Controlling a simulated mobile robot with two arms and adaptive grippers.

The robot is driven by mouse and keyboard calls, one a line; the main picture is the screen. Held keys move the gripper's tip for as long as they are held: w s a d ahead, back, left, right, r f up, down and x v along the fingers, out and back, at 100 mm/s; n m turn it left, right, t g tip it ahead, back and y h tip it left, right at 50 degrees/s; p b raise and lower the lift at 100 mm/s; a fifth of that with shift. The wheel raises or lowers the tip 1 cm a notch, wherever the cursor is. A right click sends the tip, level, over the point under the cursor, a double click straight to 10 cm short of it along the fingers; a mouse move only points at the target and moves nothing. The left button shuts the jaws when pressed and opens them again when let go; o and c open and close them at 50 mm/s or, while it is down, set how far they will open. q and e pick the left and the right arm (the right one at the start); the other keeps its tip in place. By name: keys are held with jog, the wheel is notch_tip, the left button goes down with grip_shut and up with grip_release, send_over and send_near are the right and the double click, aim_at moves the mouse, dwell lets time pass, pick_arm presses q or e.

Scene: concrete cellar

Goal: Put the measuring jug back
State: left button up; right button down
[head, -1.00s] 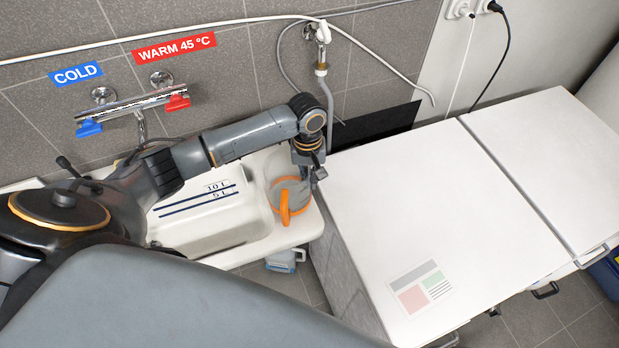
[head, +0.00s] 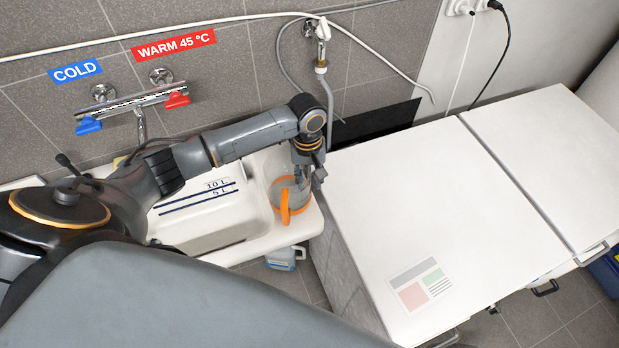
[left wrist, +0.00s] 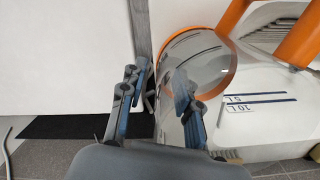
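The measuring jug (head: 297,204) is clear with an orange rim and an orange handle. In the head view it stands on the right ledge of the white sink (head: 262,246). My left gripper (head: 304,178) is down at the jug's far right side, its fingers partly hidden. In the left wrist view my left gripper (left wrist: 160,85) is open, its two fingers apart. The jug's clear wall (left wrist: 212,72) shows at the right finger, and the left finger is outside the jug. I cannot tell whether either finger touches it. My right gripper is out of view.
A white chest with lids (head: 430,210) stands close on the right, its top clear. The mixer tap (head: 135,104) and a hose tap (head: 322,45) are on the tiled wall behind. A pale container (head: 285,258) is below the sink's front edge.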

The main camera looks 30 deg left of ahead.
pick_arm(q)
notch_tip(320, 180, up, 12)
jog(key=shift+w+a, duration=0.3)
jog(key=shift+a, duration=0.1)
